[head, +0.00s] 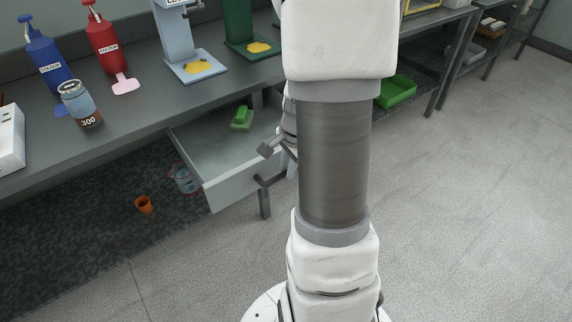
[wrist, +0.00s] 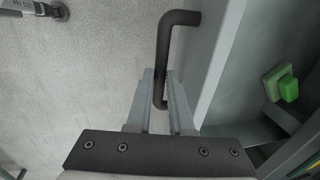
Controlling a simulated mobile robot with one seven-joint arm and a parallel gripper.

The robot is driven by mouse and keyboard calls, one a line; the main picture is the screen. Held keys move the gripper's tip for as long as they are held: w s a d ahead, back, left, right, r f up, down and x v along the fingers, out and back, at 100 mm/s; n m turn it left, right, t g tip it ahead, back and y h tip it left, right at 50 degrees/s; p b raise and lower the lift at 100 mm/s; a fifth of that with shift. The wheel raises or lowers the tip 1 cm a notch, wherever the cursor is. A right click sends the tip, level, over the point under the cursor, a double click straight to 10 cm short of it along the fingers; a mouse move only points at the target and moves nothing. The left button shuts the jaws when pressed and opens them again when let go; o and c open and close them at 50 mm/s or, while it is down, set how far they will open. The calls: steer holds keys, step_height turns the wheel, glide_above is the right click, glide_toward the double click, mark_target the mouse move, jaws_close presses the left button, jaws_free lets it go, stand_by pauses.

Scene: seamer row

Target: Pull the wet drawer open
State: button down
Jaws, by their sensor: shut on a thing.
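A pale grey drawer (head: 235,190) under the bench stands open in the head view, its front out past the bench edge. No label on it is readable from here. Its dark bar handle (wrist: 178,19) shows in the wrist view on the drawer's outer face. My gripper (wrist: 160,88) is shut on this handle, one finger on each side of the bar. In the head view my arm hides part of the gripper and the drawer's right side. A green block-like thing (head: 242,117) lies inside the drawer; it also shows in the wrist view (wrist: 279,82).
The bench (head: 135,95) carries blue and red pump bottles, a jar marked 300 and two stands. An orange cup (head: 144,204) and a small bucket (head: 184,179) are on the floor beneath. A green tray (head: 397,91) sits to the right. Floor at right is clear.

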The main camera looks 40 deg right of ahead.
steer(key=shift+s, duration=0.5)
steer(key=c, duration=0.8)
jaws_free()
steer(key=shift+r, duration=0.1)
steer(key=s+r+p, duration=0.1)
steer(key=r+p, duration=0.1)
steer(key=r, duration=0.3)
steer(key=s+r+p, duration=0.1)
steer(key=r+p, duration=0.1)
steer(key=r, duration=0.4)
steer(key=s+r+p, duration=0.1)
steer(key=r+p, duration=0.2)
steer(key=r, duration=0.3)
steer(key=shift+s+a, duration=0.1)
steer(key=shift+s, duration=0.1)
